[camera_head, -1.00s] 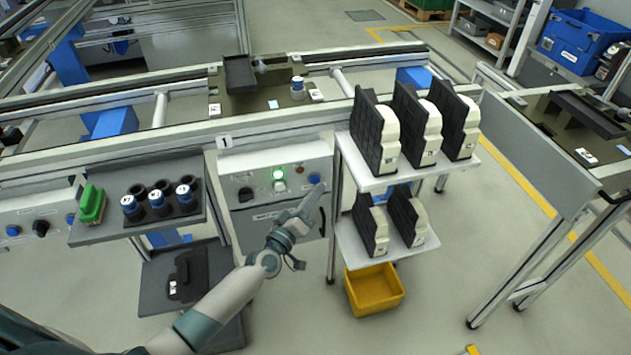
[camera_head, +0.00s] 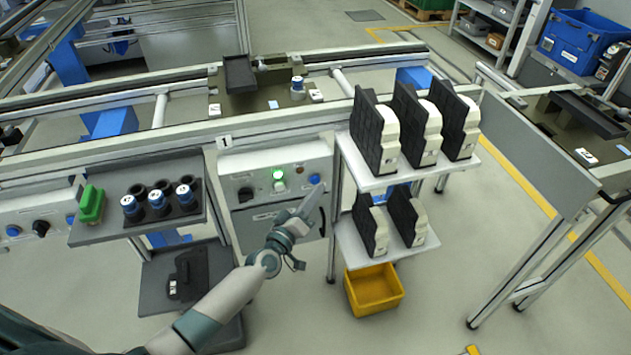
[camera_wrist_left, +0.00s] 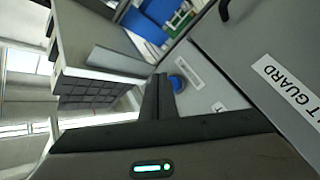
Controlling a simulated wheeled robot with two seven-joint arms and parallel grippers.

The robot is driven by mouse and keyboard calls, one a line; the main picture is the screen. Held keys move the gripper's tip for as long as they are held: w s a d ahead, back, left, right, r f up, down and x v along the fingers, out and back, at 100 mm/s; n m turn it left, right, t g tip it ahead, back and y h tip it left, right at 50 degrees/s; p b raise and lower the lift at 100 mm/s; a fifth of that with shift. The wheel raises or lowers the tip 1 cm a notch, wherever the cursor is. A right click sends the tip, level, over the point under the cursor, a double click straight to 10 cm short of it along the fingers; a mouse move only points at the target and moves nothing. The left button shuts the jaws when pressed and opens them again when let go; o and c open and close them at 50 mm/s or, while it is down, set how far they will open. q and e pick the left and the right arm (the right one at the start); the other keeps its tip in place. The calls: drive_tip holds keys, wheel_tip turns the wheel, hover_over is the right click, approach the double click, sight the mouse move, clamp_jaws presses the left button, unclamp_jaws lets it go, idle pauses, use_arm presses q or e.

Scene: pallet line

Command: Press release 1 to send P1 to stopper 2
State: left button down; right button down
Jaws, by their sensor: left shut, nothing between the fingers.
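The control box (camera_head: 262,170) under the plate marked 1 (camera_head: 225,142) has a blue button (camera_head: 315,179) at its right end. Its green lamp (camera_head: 278,174) is lit. My left gripper (camera_head: 317,189) is shut and empty, with its tip close by the blue button; I cannot tell if they touch. In the left wrist view the blue button (camera_wrist_left: 177,83) shows just beyond the shut fingers (camera_wrist_left: 157,98). A pallet (camera_head: 255,97) with a blue-topped white part (camera_head: 298,87) stands on the conveyor behind station 1. I cannot read a P1 label. My right gripper is out of view.
To the right of the box, a white two-level shelf (camera_head: 372,183) holds several black-and-white parts. A yellow bin (camera_head: 373,290) is below it. On the left, a dark tray (camera_head: 135,225) holds blue-capped parts and a green item (camera_head: 90,204).

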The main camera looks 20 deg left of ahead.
use_arm(q)
drive_tip(key=shift+w+a, duration=0.5)
drive_tip(key=shift+w, duration=0.25)
idle(1.7)
drive_tip(key=shift+s, duration=0.1)
drive_tip(key=shift+s+d, duration=0.45)
drive_tip(key=shift+s, duration=0.2)
